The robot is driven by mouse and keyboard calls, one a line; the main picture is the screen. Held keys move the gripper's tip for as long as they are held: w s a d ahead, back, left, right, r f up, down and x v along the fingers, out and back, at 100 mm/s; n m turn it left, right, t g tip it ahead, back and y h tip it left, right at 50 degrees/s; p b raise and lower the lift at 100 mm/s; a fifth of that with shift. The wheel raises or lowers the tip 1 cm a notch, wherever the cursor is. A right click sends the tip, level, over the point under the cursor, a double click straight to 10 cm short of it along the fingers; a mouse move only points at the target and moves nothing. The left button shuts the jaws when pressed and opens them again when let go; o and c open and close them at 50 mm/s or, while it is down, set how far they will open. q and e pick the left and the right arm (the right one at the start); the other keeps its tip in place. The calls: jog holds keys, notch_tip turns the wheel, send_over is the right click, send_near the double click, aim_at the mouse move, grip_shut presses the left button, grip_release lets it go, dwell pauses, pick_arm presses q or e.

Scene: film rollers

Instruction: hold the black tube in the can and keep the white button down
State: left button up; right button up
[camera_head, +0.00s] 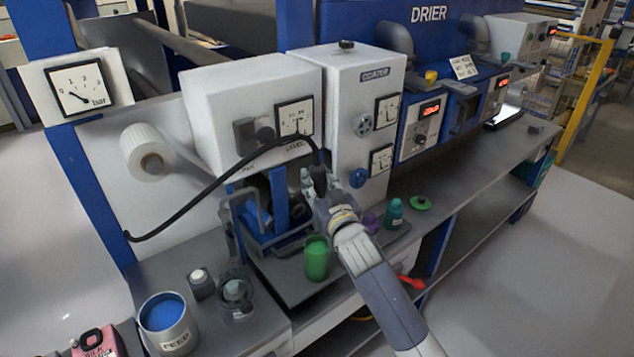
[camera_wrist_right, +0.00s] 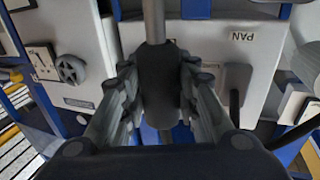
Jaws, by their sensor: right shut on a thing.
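My right gripper (camera_head: 319,183) is in front of the white machine and shut on the dark grip of the black tube (camera_head: 208,188). The tube arches from the gripper down to the left frame post. In the right wrist view, the gripper (camera_wrist_right: 158,95) has its fingers on both sides of the black grip (camera_wrist_right: 156,75), with a grey rod beyond it. A metal can (camera_head: 176,343) with blue inside stands at the lower left, well apart from the gripper. A small dark block with a white top (camera_head: 198,274) is beside it; I cannot tell whether this is the button. My left gripper is not seen.
A dark fitting (camera_head: 236,304) is right of the can. A blue-and-grey frame (camera_head: 243,225) stands left of the gripper. A pink box (camera_head: 97,343) is at lower left.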

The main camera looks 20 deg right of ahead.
aim_at(316, 165)
jog(key=shift+r+p, duration=2.85)
jog(key=shift+r, duration=0.65)
jog(key=shift+f, duration=0.15)
